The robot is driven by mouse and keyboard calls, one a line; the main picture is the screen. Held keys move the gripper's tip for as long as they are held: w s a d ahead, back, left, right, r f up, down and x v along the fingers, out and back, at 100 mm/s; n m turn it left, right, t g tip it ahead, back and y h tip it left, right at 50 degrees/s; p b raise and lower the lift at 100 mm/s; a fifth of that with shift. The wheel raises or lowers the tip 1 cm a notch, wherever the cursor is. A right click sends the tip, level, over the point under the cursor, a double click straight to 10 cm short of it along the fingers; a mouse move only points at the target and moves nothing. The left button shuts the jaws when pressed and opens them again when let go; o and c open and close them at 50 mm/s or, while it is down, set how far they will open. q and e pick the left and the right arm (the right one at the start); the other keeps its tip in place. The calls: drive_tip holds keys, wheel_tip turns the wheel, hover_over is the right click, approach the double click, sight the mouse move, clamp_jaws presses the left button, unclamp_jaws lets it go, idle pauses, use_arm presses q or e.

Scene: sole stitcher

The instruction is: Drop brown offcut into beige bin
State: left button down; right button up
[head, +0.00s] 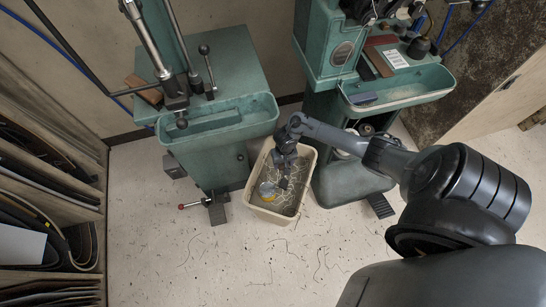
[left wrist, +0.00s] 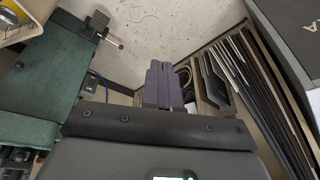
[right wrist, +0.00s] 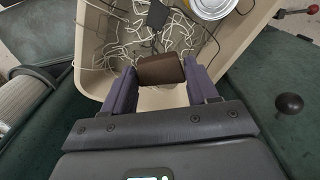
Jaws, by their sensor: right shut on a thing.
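The beige bin (head: 300,165) stands on the floor between two green machines. It holds tangled pale cords, a dark scrap and a round tin (right wrist: 210,6). My right gripper (head: 284,180) reaches down over the bin's opening. In the right wrist view the gripper (right wrist: 158,72) is shut on the brown offcut (right wrist: 161,68), a small block held crosswise between the fingertips, above the bin's contents. My left gripper (left wrist: 161,68) shows only in its own wrist view, with its fingers together and nothing seen between them. A corner of the bin (left wrist: 35,28) shows there too.
Green machines stand close on the left (head: 225,115) and right (head: 400,95) of the bin. A red-knobbed lever (head: 192,205) juts out near the floor. A shelf (head: 85,205) with dark sheets lines the left side. The floor in front, strewn with thread bits, is free.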

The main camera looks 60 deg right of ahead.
drive_tip(key=shift+s+d+f, duration=0.1)
drive_tip(key=shift+s+f, duration=0.2)
drive_tip(key=shift+f, duration=0.05)
wheel_tip(320, 180, down, 6)
drive_tip(key=b, duration=0.8)
drive_tip(key=shift+d+r+b, duration=0.1)
drive_tip(key=shift+b, duration=0.3)
drive_tip(key=o, duration=1.1)
